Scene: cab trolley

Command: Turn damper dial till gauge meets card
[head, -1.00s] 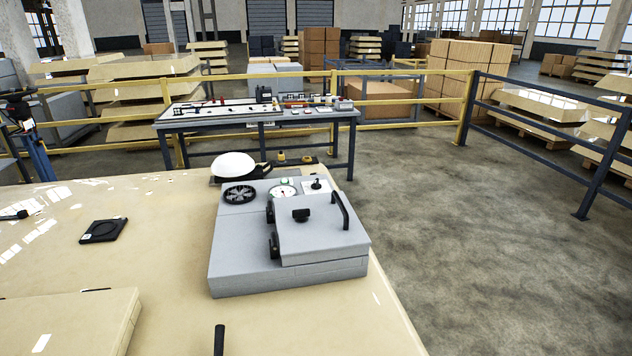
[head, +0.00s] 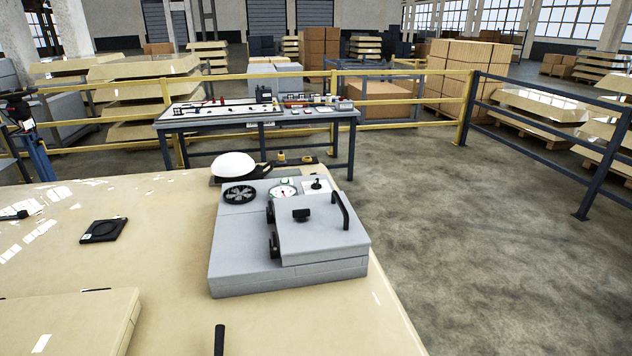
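A grey box-shaped unit (head: 235,270) stands on the tan table. On its top, at the back left, is a black round part with spokes (head: 239,194). To its right is a round white gauge (head: 283,191) with a red mark on its face and a small green patch at its far edge. Right of the gauge, a small black knob (head: 316,184) stands on a white plate. Which of these is the damper dial I cannot tell for sure, and the needle and card are too small to read. My gripper is not in view.
A raised grey cover (head: 325,235) with a black handle (head: 341,211) fills the unit's front right. A white dome (head: 234,165) sits behind the unit. A flat black square (head: 103,230) lies on the table (head: 165,255) at left. A cluttered workbench (head: 255,118) stands beyond.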

